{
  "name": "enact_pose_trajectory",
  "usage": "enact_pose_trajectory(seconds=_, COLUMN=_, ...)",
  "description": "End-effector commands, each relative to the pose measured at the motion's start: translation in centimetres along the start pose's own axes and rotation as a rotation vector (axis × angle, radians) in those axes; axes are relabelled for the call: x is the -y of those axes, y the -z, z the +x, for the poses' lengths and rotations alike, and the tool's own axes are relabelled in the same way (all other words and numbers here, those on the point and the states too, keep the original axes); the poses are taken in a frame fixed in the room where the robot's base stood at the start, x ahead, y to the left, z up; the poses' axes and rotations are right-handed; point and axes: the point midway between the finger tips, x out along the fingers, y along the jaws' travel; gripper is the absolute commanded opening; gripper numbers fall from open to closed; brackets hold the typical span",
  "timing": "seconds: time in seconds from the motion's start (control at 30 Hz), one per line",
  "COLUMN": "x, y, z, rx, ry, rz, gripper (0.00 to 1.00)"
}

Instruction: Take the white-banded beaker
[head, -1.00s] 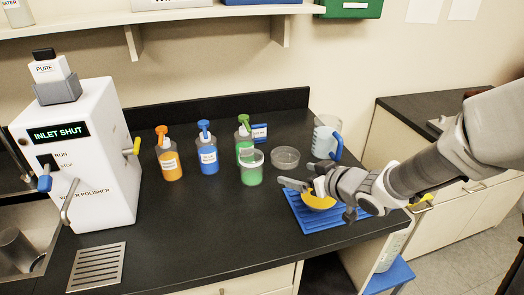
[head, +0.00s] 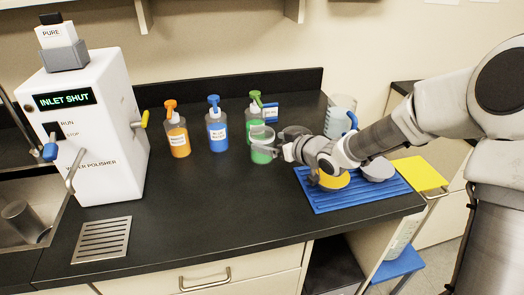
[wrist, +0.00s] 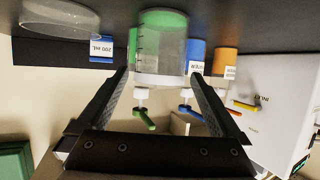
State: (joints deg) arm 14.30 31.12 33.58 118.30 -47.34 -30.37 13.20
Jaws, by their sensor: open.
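A clear beaker with graduation marks, a pale band and green showing in its lower part (head: 263,152) stands on the dark bench in front of the green-pump bottle. In the wrist view, which is upside down, the beaker (wrist: 160,62) fills the space between my fingertips. My gripper (head: 277,153) is low over the bench, just right of the beaker. In the wrist view my gripper (wrist: 160,76) is open, with one finger on each side of the beaker. I cannot tell whether either finger touches it.
Orange (head: 178,138), blue (head: 217,132) and green (head: 256,105) pump bottles stand behind and left. A clear dish (wrist: 60,18) is close beside the gripper.

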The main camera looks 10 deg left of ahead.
Motion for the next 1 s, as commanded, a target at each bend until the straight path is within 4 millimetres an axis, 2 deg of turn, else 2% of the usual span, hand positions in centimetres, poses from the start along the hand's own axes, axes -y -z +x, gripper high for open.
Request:
enact_pose_trajectory(seconds=0.33, x=0.1, y=0.1, z=4.6, rx=-0.001, ry=0.002, rz=-0.001, gripper=1.0)
enact_pose_trajectory(seconds=0.67, x=0.0, y=0.1, z=5.1, rx=0.0, ry=0.0, rz=-0.001, gripper=0.98)
enact_pose_trajectory(seconds=1.0, x=0.0, y=0.1, z=5.1, rx=0.0, ry=0.0, rz=-0.001, gripper=0.37)
